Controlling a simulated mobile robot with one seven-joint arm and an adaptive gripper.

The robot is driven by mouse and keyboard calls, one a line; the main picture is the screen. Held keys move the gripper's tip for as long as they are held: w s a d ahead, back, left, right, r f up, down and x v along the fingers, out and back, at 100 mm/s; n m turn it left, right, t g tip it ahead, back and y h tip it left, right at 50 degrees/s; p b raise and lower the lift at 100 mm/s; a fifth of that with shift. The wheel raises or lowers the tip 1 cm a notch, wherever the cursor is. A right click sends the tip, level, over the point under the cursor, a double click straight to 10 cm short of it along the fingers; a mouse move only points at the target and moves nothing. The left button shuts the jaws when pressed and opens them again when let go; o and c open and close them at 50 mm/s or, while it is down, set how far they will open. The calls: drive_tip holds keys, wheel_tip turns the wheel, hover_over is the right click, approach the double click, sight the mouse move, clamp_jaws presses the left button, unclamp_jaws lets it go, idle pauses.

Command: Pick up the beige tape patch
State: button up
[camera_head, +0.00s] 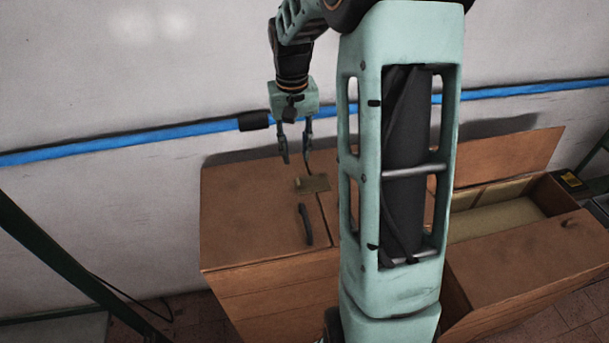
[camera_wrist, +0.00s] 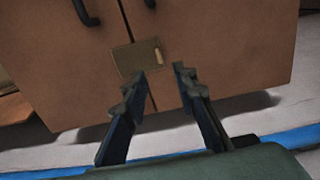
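The beige tape patch (camera_head: 313,183) is a small, flat, olive-beige rectangle. It lies across the dark seam on the top face of a brown box-like cabinet (camera_head: 245,222). In the wrist view the patch (camera_wrist: 134,60) has a small paler strip near its right edge. My gripper (camera_head: 297,158) points down just above the patch, with its fingers apart and nothing between them. In the wrist view my gripper (camera_wrist: 160,73) has its left fingertip over the patch's near edge and its right fingertip beside the patch. I cannot tell whether either finger touches it.
A dark handle (camera_head: 305,224) stands up from the cabinet face near the patch. A blue pipe (camera_head: 130,143) runs along the wall (camera_head: 80,80) behind. An open brown box (camera_head: 525,248) is at the right. My own column hides part of the cabinet.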

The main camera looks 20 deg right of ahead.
sight(298, 181)
drive_tip(key=f, duration=0.6)
drive_tip(key=f+p, duration=0.1)
drive_tip(key=f, duration=0.2)
drive_tip(key=shift+s+d+f, duration=0.1)
drive_tip(key=shift+s, duration=0.15)
drive_tip(key=shift+c, duration=0.3)
clamp_jaws()
